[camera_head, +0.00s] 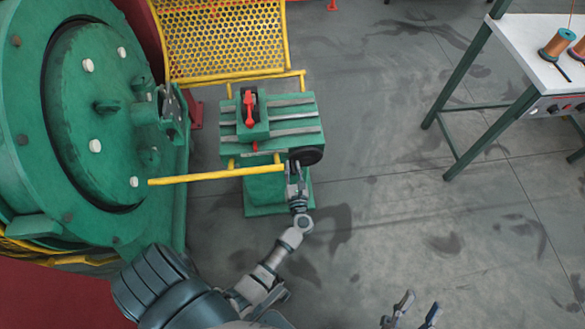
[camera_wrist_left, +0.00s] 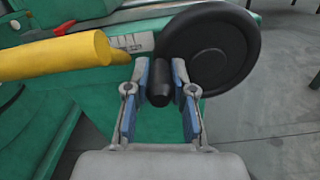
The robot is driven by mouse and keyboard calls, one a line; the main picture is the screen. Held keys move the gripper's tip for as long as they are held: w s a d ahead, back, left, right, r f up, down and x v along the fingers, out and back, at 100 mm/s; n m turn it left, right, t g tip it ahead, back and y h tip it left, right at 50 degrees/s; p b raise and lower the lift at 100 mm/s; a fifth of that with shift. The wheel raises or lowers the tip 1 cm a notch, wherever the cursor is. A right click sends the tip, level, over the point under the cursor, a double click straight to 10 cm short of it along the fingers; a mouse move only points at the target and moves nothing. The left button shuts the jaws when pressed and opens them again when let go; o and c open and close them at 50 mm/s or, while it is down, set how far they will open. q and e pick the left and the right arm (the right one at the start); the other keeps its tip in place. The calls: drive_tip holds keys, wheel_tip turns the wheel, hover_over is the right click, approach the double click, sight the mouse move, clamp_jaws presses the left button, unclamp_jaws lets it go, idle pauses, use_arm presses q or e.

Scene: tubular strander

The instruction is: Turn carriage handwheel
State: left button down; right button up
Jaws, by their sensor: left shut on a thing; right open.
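The carriage handwheel (camera_head: 306,155) is a black disc on the front right side of the green carriage (camera_head: 275,130). In the left wrist view the handwheel (camera_wrist_left: 208,48) fills the upper right, with a dark cylindrical handle (camera_wrist_left: 160,84) on its near face. My left gripper (camera_head: 295,172) reaches the wheel from below. In the left wrist view my left gripper (camera_wrist_left: 159,90) has its fingers on both sides of the handle, shut on it. My right gripper (camera_head: 415,308) is open and empty at the bottom of the head view, away from the carriage.
A yellow bar (camera_head: 215,175) runs in front of the carriage, close to my left gripper. A large green round machine (camera_head: 95,110) stands at left. A yellow mesh guard (camera_head: 222,40) is behind. A table (camera_head: 520,40) with spools stands at right. The floor between is clear.

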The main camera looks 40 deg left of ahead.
use_arm(q)
drive_tip(key=c, duration=1)
unclamp_jaws()
